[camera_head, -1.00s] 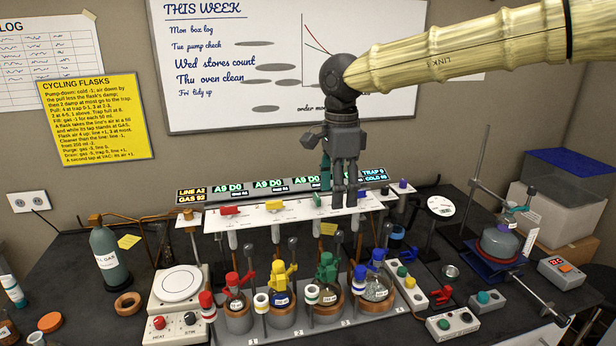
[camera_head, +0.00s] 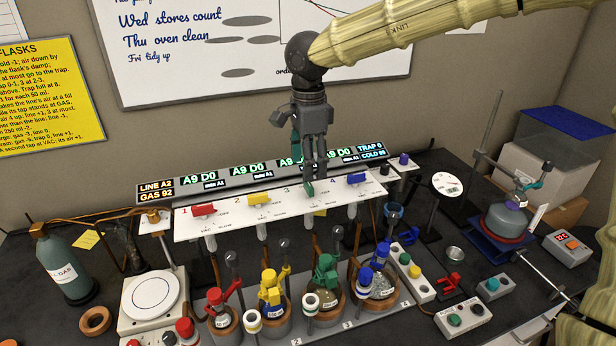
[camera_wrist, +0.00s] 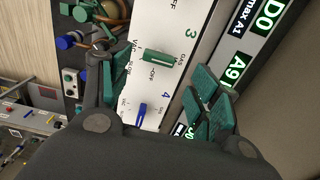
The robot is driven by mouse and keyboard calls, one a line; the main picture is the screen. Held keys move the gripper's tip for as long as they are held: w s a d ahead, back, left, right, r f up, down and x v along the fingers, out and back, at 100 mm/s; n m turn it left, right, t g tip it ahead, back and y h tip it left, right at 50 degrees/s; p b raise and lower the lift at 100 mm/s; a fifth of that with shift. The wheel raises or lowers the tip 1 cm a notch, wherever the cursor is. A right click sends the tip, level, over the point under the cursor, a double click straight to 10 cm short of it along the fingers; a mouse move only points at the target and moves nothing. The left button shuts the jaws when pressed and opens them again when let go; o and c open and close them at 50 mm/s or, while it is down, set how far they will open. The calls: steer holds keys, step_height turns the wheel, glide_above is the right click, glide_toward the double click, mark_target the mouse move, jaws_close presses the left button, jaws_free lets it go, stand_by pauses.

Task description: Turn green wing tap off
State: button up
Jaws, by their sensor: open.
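The green wing tap (camera_head: 308,188) is on the white panel (camera_head: 240,226), between the yellow and blue taps. In the wrist view the green tap (camera_wrist: 158,57) lies crosswise beside the printed number 3, with GAS, OFF, SLOW and VAC labels around it. My gripper (camera_head: 312,180) points down at the tap and partly hides it in the head view. In the wrist view my gripper (camera_wrist: 150,68) is open, with one green-padded finger left of the tap and the other to its right. A gap shows on both sides. Which label the tap points to is hard to tell.
The blue tap (camera_head: 357,179) is close to the right and the yellow tap (camera_head: 259,200) to the left; the red tap (camera_head: 203,209) is farther left. A display strip (camera_head: 220,176) runs behind the panel. Several flasks with coloured clamps stand in front and below.

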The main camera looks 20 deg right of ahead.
mark_target(309, 184)
steer(key=shift+f+p, duration=0.5)
steer(key=shift+f, duration=2.25)
steer(key=shift+s, duration=0.1)
steer(key=c, duration=1)
